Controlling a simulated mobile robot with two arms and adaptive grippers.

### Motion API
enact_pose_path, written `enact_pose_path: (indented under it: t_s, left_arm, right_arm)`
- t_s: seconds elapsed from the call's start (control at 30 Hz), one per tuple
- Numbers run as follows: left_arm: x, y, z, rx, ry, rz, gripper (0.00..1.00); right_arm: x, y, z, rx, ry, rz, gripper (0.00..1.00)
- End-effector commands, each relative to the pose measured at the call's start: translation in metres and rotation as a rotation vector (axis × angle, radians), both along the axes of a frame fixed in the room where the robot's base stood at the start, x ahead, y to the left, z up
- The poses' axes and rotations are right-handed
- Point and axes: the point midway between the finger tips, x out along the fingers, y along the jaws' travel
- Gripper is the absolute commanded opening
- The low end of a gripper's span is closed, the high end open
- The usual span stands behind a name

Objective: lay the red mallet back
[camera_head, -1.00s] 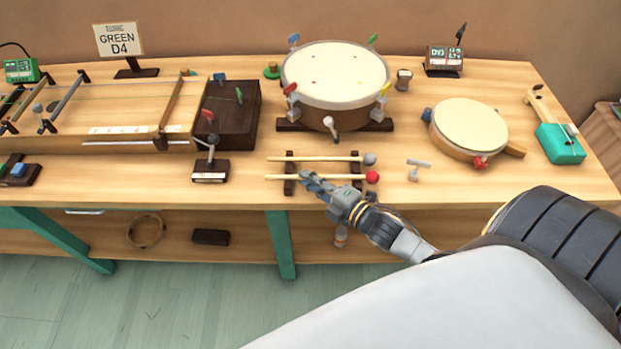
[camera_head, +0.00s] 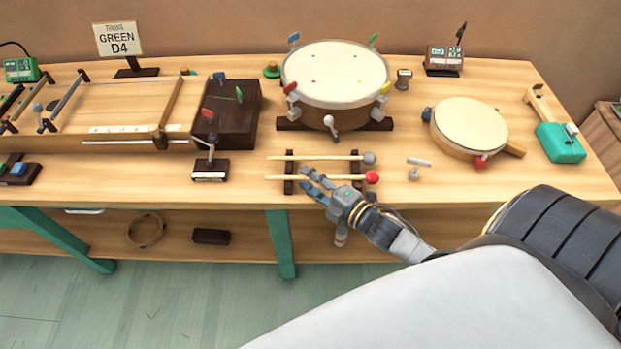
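The red mallet (camera_head: 372,178) has a red ball head and a pale stick, and lies level across the dark mallet rest (camera_head: 289,187), its head at the right. A grey-headed mallet (camera_head: 369,158) lies parallel behind it on the same rest. My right gripper (camera_head: 308,180) is at the front of the rest, close to the red mallet's stick, with its fingers spread apart. Nothing shows between the fingers; whether a finger touches the stick I cannot tell. My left gripper is not in view.
A large drum (camera_head: 335,75) stands behind the rest. A small frame drum (camera_head: 468,128) is to the right, with a small metal T-shaped piece (camera_head: 414,174) nearer. A dark wooden block box (camera_head: 228,115) and a small stand (camera_head: 211,170) are to the left. The table's front edge is close.

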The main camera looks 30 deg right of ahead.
Motion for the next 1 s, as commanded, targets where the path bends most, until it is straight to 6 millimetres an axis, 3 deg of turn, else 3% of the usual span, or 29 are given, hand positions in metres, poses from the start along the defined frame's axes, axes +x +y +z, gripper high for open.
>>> enact_pose_path:
  t_s: [0.33, 0.8, 1.0]
  left_arm:
    - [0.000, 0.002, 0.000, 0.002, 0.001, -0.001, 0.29]
    - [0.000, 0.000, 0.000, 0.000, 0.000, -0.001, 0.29]
    - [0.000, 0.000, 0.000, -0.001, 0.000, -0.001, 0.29]
  right_arm:
    - [-0.012, -0.003, -0.002, 0.003, 0.007, -0.002, 0.37]
    - [-0.093, -0.024, 0.011, 0.001, 0.004, -0.001, 0.37]
    - [-0.112, -0.030, 0.014, 0.001, 0.001, -0.001, 0.37]
